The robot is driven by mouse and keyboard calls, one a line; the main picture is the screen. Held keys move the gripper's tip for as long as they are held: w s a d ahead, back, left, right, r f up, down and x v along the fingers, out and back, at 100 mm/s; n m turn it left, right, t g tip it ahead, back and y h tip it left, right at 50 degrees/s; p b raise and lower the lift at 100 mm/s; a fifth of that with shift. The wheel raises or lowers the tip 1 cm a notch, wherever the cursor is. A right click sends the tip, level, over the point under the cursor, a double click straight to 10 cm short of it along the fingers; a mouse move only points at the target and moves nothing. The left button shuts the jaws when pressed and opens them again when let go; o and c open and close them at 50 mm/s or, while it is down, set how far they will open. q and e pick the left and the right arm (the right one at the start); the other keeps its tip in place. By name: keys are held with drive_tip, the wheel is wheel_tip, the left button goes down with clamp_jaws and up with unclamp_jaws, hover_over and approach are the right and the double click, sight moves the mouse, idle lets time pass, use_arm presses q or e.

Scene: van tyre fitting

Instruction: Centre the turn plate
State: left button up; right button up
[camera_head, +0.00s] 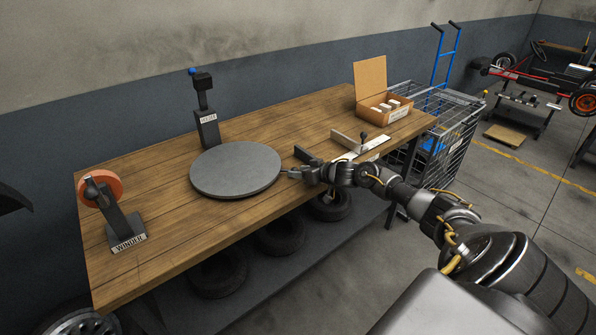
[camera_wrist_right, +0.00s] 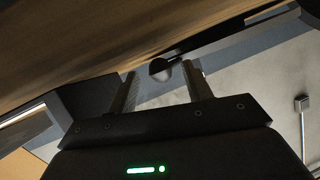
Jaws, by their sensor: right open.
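The turn plate (camera_head: 236,168) is a flat grey disc lying level near the middle of the wooden workbench (camera_head: 160,165). My right gripper (camera_head: 290,172) is just right of the plate's rim, low over the bench and pointing at it. I cannot tell if it touches the rim. In the right wrist view its two fingers (camera_wrist_right: 163,85) stand apart, and a small dark rounded thing (camera_wrist_right: 160,68) shows between them; I cannot tell what it is. My left gripper is not in view.
The post with a blue knob (camera_head: 205,110) stands behind the plate. The winder (camera_head: 115,210) with its orange wheel is at the left. A fixture with a black knob (camera_head: 362,142) and an open box (camera_head: 378,105) are at the right. Tyres (camera_head: 282,237) lie under the bench.

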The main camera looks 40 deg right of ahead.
drive_tip(key=shift+w+a+f, duration=0.15)
drive_tip(key=shift+w+f, duration=0.1)
drive_tip(key=shift+w, duration=0.3)
clamp_jaws()
